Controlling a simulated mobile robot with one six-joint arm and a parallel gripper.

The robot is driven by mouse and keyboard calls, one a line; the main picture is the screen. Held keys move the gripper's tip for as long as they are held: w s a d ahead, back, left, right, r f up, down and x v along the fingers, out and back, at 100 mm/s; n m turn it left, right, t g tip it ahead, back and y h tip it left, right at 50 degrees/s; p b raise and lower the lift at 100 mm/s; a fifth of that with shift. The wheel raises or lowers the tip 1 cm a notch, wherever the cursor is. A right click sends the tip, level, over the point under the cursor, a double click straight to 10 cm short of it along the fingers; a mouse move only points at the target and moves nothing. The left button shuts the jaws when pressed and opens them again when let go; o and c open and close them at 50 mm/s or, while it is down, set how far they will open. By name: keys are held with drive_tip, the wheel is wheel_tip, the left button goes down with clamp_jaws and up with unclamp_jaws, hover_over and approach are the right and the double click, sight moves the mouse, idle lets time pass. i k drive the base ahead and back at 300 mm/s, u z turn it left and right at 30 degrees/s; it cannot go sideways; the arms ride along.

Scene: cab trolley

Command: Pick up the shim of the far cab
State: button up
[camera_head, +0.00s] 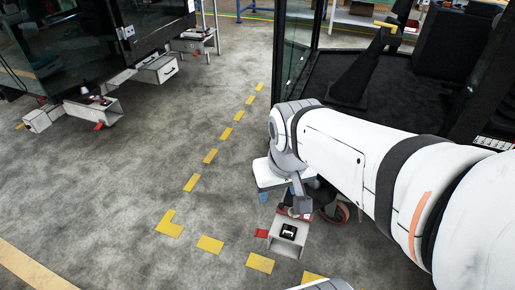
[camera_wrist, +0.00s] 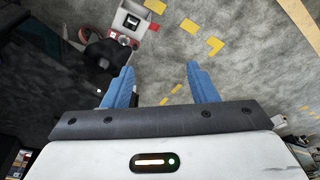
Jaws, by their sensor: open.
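My gripper (camera_wrist: 159,70) is open in the wrist view, with its two blue fingers apart and only floor between them. In the head view a blue fingertip (camera_head: 263,197) shows below the white gripper body. The farther cab (camera_head: 75,45) stands at upper left. A small red piece (camera_head: 99,125), perhaps its shim, shows at the near box-shaped foot (camera_head: 97,108), well away from my gripper. Another red piece (camera_head: 262,233) lies beside the nearer cab's open box foot (camera_head: 289,234), which also shows in the wrist view (camera_wrist: 122,20).
The nearer cab (camera_head: 365,75) stands open on the right, behind my arm. A dark caster wheel (camera_head: 335,212) is close to its foot. Yellow dashes (camera_head: 210,156) mark the floor. Clear grey floor (camera_head: 120,190) lies between the cabs.

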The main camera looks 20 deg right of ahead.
sight(285, 233)
drive_tip(key=u, duration=1.9)
drive_tip(key=k, duration=1.45)
drive_tip(key=z, duration=1.25)
drive_tip(key=i, duration=1)
